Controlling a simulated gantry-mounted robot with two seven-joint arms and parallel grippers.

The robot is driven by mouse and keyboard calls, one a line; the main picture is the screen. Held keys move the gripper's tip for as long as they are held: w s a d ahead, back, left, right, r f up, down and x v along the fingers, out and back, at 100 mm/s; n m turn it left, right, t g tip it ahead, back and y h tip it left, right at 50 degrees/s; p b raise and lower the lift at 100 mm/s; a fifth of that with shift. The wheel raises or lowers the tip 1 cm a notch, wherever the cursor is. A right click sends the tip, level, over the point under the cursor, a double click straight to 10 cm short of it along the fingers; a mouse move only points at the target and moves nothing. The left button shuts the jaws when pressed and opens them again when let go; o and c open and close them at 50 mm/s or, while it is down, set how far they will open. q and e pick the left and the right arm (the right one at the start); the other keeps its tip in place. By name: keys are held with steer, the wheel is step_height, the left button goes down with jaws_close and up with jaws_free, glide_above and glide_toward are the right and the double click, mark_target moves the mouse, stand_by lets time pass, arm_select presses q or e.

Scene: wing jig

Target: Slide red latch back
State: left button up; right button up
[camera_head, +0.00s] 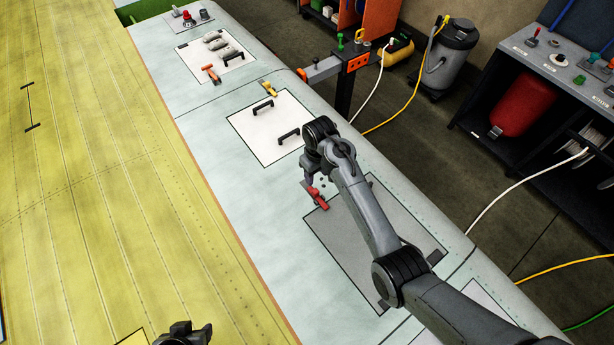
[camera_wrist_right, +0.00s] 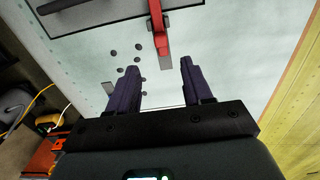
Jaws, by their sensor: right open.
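The red latch (camera_head: 320,201) sits at the upper edge of a grey panel (camera_head: 360,245) on the pale wing skin. In the right wrist view the red latch (camera_wrist_right: 161,32) lies ahead of the fingertips, in line with the gap between them, with a silver strip at its near end. My right gripper (camera_head: 309,186) is open and empty, close by the latch; contact cannot be told. In the wrist view its dark fingers (camera_wrist_right: 160,82) stand wide apart. A dark part of my left arm (camera_head: 184,334) shows at the bottom edge; its fingers cannot be made out.
A white panel with two black handles (camera_head: 271,127) and a yellow latch (camera_head: 269,88) lies beyond. Farther off are an orange latch (camera_head: 211,74) and a red knob (camera_head: 187,17). An orange-and-grey clamp (camera_head: 335,67) stands at the wing's edge. Small dark holes (camera_wrist_right: 122,69) lie beside the latch.

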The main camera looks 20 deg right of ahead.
mark_target(316, 191)
step_height(316, 191, down, 8)
steer(key=shift+f, duration=0.2)
steer(key=shift+f+b, duration=0.55)
steer(key=shift+b, duration=0.25)
steer(key=shift+f+b, duration=0.55)
steer(key=shift+b, duration=0.05)
jaws_close()
